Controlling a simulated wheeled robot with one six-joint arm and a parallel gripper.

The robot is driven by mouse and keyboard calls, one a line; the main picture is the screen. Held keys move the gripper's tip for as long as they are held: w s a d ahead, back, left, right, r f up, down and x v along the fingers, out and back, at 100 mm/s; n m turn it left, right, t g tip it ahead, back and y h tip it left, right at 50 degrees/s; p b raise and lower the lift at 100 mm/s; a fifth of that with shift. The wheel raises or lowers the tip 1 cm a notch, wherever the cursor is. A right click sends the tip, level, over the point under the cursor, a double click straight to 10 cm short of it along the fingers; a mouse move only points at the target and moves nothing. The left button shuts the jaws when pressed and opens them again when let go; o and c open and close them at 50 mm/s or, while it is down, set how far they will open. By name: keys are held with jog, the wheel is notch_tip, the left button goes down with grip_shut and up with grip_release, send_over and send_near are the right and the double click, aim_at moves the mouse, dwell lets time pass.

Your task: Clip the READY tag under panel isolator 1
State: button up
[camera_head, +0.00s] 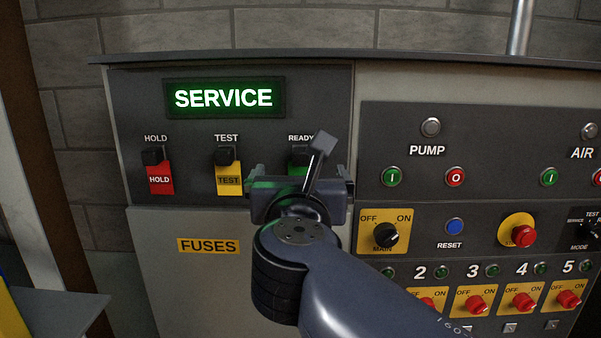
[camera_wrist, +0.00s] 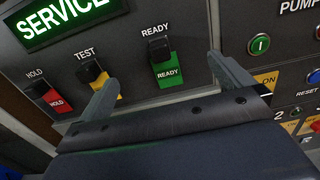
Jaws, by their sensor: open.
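The green READY tag (camera_wrist: 167,72) hangs from a black holder (camera_wrist: 160,48) under the READY label in the wrist view. In the head view only part of the tag (camera_head: 297,171) shows behind my gripper (camera_head: 299,182). In the wrist view my gripper (camera_wrist: 168,82) is open, with one finger on each side of the tag and apart from it. Isolator 1 is hidden behind my arm in the head view. Red isolator knobs 3 (camera_head: 476,304), 4 (camera_head: 523,301) and 5 (camera_head: 568,299) show on yellow OFF/ON plates at lower right.
The red HOLD tag (camera_head: 160,179) and yellow TEST tag (camera_head: 229,181) hang left of the READY tag. The lit display (camera_head: 224,98) reads SERVICE. Push buttons and the MAIN switch (camera_head: 385,236) stick out right of my gripper. A ledge (camera_head: 60,310) is at lower left.

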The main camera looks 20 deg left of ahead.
aim_at(301, 160)
jog(key=shift+p+x, duration=0.35)
jog(key=shift+x, duration=3.45)
jog(key=shift+d, duration=0.1)
jog(key=shift+c, duration=0.2)
grip_shut()
jog(key=shift+s, duration=0.15)
jog(key=shift+v, duration=2.85)
